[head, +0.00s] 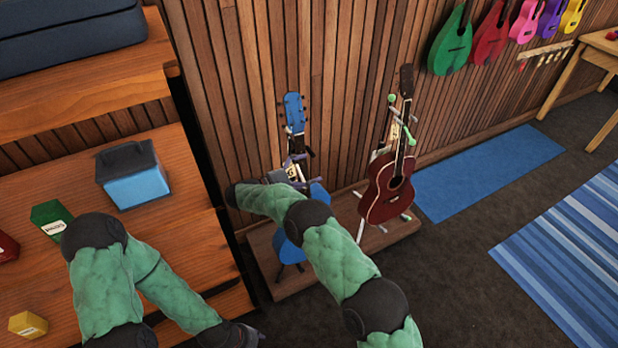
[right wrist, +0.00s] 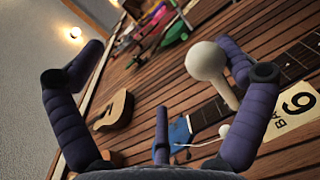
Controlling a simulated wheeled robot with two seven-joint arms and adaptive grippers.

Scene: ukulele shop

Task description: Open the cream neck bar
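A blue ukulele (head: 288,245) stands upright on a stand against the slatted wall, its blue headstock (head: 294,113) at the top. My right gripper (head: 296,172) is at its neck, just below the headstock. In the right wrist view my right gripper (right wrist: 168,62) has its fingers spread wide. A cream bar with a round knob (right wrist: 207,62) shows between them, closer to the right finger; no grip on it is visible. The neck and a cream label with a "6" (right wrist: 295,112) lie behind. My left gripper (head: 232,336) is low at the bench edge, its fingers unclear.
A dark red guitar (head: 389,190) on a stand with green-tipped parts is close on the right, on the same wooden platform (head: 408,228). A wooden bench (head: 185,190) with a blue box (head: 136,182) is at left. Coloured ukuleles hang on the wall. Floor lies clear in front.

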